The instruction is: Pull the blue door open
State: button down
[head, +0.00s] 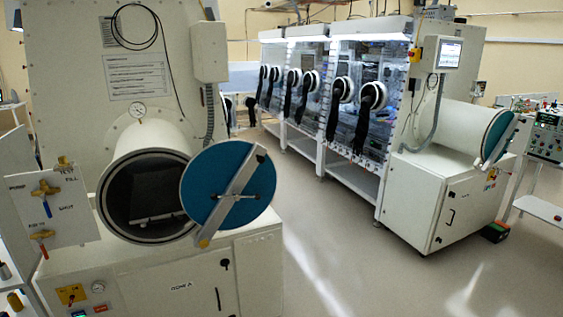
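A round blue door (207,180) with a grey diagonal bar and a small handle stands at the front left. It sits to the right of the dark round opening of a white cylindrical chamber (150,137) and overlaps the opening's right edge, so much of the inside shows. A second round blue door (492,139), also with a grey bar, is at the end of another white cylinder (452,122) at the right. It is seen nearly edge-on and appears to cover that end. My gripper is not in view.
A panel with yellow and orange valves (58,212) stands left of the near chamber. A row of gloveboxes (345,45) with black gloves lines the back. Grey floor (330,235) is open between the cabinets. A bench with instruments (540,208) is at the far right.

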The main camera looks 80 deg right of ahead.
aim_at(222, 167)
jog(key=z, duration=0.5)
jog(key=i, duration=1)
jog(key=u, duration=0.1)
